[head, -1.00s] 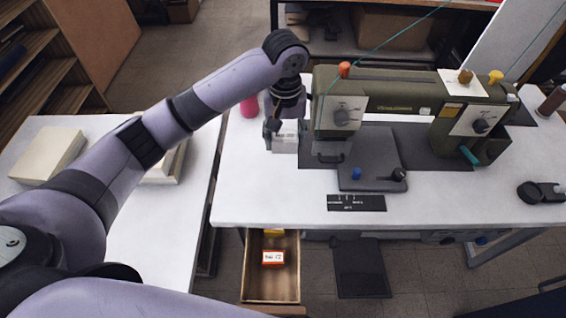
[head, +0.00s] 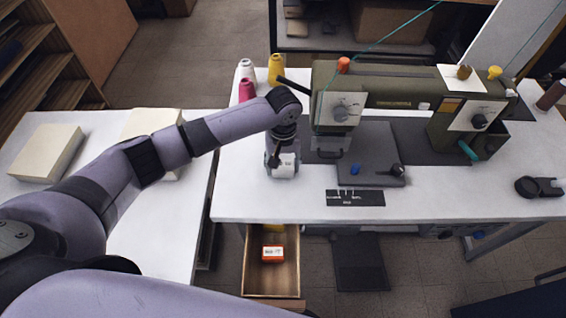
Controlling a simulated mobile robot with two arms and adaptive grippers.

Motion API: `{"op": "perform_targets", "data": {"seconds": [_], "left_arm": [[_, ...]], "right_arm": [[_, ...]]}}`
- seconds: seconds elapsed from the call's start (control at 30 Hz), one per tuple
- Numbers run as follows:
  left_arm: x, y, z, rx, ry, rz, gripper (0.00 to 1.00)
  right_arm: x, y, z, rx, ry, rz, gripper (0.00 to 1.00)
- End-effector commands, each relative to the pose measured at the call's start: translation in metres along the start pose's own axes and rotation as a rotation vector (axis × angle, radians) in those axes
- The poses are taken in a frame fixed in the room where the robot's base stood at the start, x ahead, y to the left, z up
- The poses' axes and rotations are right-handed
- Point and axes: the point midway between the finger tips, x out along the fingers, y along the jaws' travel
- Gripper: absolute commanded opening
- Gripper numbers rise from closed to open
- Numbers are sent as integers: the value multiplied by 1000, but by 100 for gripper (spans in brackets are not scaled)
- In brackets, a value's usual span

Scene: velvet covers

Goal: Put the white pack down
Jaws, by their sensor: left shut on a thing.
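The white pack (head: 285,170) is a small white box with dark print, low over the white sewing table (head: 240,202), left of the sewing machine. My left gripper (head: 278,160) is shut on it from above, and its fingers partly hide it. I cannot tell whether the pack touches the tabletop. My right gripper is not in view.
The olive sewing machine (head: 385,92) stands just right of the pack. Spools, white (head: 246,70), yellow (head: 276,68) and pink (head: 247,89), stand behind my arm. The table's front left is clear.

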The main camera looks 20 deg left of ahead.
Motion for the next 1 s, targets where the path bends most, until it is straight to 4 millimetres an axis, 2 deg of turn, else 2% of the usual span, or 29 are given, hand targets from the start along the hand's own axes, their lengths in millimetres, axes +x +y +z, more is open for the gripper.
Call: {"op": "perform_targets", "data": {"seconds": [0.2, 0.23, 0.5, 0.83, 1.0], "left_arm": [[2, 0, 0, 0, -1, 0, 24], [2, 0, 0, 0, 0, 0, 52], [2, 0, 0, 0, 0, 0, 70], [1, 0, 0, 0, 1, 0, 71], [-18, 0, -1, 0, 3, 1, 71]], "right_arm": [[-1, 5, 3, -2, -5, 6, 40], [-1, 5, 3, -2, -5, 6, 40], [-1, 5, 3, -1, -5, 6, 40], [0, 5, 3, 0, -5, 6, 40], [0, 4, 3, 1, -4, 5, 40]]}}
